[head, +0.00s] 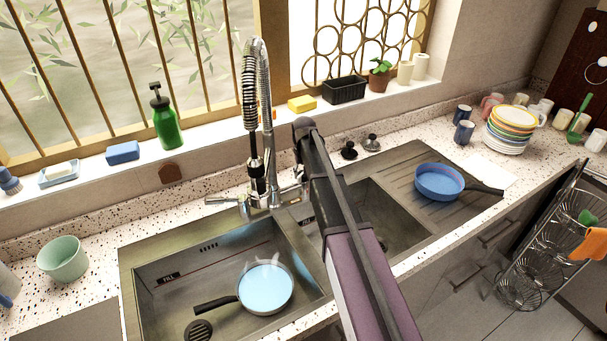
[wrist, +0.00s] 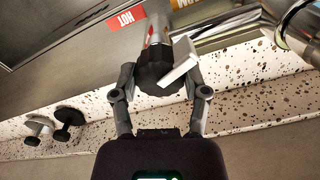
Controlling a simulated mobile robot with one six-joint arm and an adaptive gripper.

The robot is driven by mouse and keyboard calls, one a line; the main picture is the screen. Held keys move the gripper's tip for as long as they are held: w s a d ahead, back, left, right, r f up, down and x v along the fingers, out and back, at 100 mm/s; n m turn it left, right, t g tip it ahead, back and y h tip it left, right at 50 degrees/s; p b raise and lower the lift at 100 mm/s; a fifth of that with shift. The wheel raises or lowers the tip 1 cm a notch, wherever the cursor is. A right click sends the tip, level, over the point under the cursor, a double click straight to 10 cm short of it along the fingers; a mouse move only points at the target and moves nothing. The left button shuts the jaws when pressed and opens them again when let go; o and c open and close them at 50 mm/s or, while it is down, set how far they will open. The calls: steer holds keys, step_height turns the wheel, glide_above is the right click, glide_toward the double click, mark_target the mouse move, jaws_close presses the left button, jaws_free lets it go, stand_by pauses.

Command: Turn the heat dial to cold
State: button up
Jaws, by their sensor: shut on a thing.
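The heat dial (wrist: 153,68) is a dark ridged knob with a pale metal stem and a flat white lever piece (wrist: 179,62), seen in the wrist view. My gripper (wrist: 161,82) is shut on it, one finger on the knob's left side and the other by the white piece on the right. A red HOT label (wrist: 127,18) shows just left of the stem, with part of a yellow label (wrist: 188,3) at the top edge. In the head view my own arm hides the gripper and the dial; the tall spring faucet (head: 265,120) stands just left of the arm.
A double steel sink (head: 225,240) lies below, with a water-filled pan (head: 265,288) in the left basin. A blue pan (head: 439,182) sits on the drainboard. Two small dark-topped stoppers (wrist: 54,127) stand on the speckled counter nearby. A chrome pipe (wrist: 300,25) runs close right of the gripper.

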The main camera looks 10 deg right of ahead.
steer(key=m, duration=0.5)
steer(key=shift+s, duration=0.15)
stand_by(0.3)
steer(key=o, duration=1.1)
steer(key=shift+o, duration=0.2)
steer(key=shift+n, duration=0.3)
